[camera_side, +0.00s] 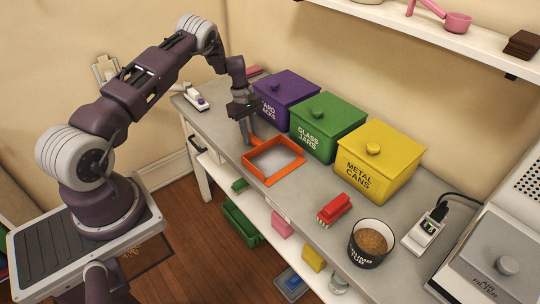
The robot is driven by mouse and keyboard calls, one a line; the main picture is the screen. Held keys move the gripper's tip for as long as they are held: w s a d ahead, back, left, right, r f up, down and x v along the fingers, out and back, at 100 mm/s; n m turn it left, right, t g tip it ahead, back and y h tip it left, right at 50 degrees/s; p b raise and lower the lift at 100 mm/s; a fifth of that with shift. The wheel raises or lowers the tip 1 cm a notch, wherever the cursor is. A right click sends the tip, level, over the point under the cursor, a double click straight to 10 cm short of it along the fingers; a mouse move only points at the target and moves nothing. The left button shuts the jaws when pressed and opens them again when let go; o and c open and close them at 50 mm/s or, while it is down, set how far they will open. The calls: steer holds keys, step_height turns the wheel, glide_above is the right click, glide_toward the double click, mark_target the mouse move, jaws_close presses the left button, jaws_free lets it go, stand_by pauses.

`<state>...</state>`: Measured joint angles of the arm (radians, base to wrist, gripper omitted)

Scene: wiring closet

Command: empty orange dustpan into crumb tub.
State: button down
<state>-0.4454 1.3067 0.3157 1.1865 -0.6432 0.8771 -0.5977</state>
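The orange dustpan (288,176) lies on the grey counter in front of the purple and green bins, with a pale grey inside. I cannot make out any crumbs in it. Its short handle points back and left, toward my gripper. My gripper (248,139) points down at the handle, its fingers beside or around it. The fingers partly hide the handle, and whether they are closed on it is unclear. The crumb tub (365,259), dark with a white rim, stands upright farther right near the counter's front edge. Brown crumbs fill much of it.
Purple (287,92), green (327,128) and yellow (377,163) lidded bins line the counter's back. A red brush (335,209) lies between dustpan and tub. A white plugged-in device (425,232) and a grey air filter (495,262) stand right of the tub. A shelf (430,32) overhangs the back.

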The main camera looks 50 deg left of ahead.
steer(key=shift+r, duration=0.2)
step_height(320, 180, up, 9)
stand_by(1.1)
steer(key=shift+r, duration=0.15)
step_height(320, 180, up, 6)
steer(key=r, duration=0.1)
steer(key=w+d+m, duration=0.3)
steer(key=d+m, duration=0.2)
steer(key=d, duration=3.1)
step_height(320, 180, down, 5)
steer(key=s+d+r+t+y, duration=0.3)
steer(key=d+r+y, duration=0.7)
steer(key=r+y, duration=0.1)
steer(key=shift+s+d+r, duration=0.15)
steer(key=shift+s+r, duration=0.05)
steer(key=shift+r, duration=0.25)
